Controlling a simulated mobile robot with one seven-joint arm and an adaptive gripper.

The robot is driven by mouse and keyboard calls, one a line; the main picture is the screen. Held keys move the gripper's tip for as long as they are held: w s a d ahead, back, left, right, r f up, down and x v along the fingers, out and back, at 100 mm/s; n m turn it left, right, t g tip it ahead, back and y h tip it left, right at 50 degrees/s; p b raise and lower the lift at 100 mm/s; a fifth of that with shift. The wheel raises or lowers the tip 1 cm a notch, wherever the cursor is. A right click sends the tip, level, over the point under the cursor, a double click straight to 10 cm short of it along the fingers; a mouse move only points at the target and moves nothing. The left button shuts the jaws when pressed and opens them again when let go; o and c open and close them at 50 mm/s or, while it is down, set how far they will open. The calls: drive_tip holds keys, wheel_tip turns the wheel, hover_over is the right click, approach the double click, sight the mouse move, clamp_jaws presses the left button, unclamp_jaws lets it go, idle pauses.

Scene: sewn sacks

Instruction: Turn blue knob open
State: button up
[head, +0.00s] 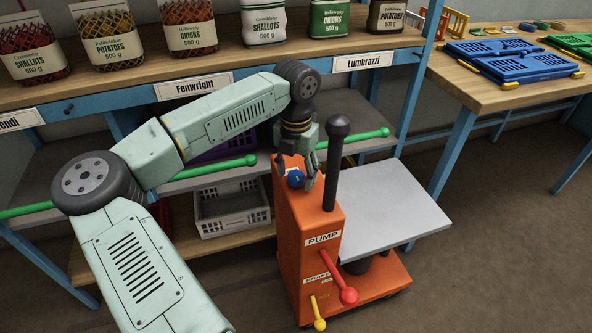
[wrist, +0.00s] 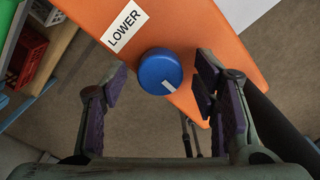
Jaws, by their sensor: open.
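The blue knob (wrist: 160,71) is round with a white mark at its lower right edge in the wrist view. It sits on the orange column of the lift cart (wrist: 200,30), close to a white label reading LOWER (wrist: 125,25). In the head view the blue knob (head: 296,179) is near the top of the orange column (head: 305,220). My gripper (wrist: 160,95) is open, its dark-padded fingers to either side of the knob. Nothing is held, and I see no finger touching the knob. In the head view my gripper (head: 295,170) is at the column's top, partly hiding it.
A black upright handle (head: 334,160) stands right beside my gripper. A red lever (head: 346,291) and a yellow lever (head: 319,318) stick out lower on the cart. Its grey platform (head: 390,205) is empty. Shelves with sacks (head: 190,30) stand behind; floor at right is clear.

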drive_tip(key=shift+c, duration=0.3)
drive_tip(key=c, duration=1.1)
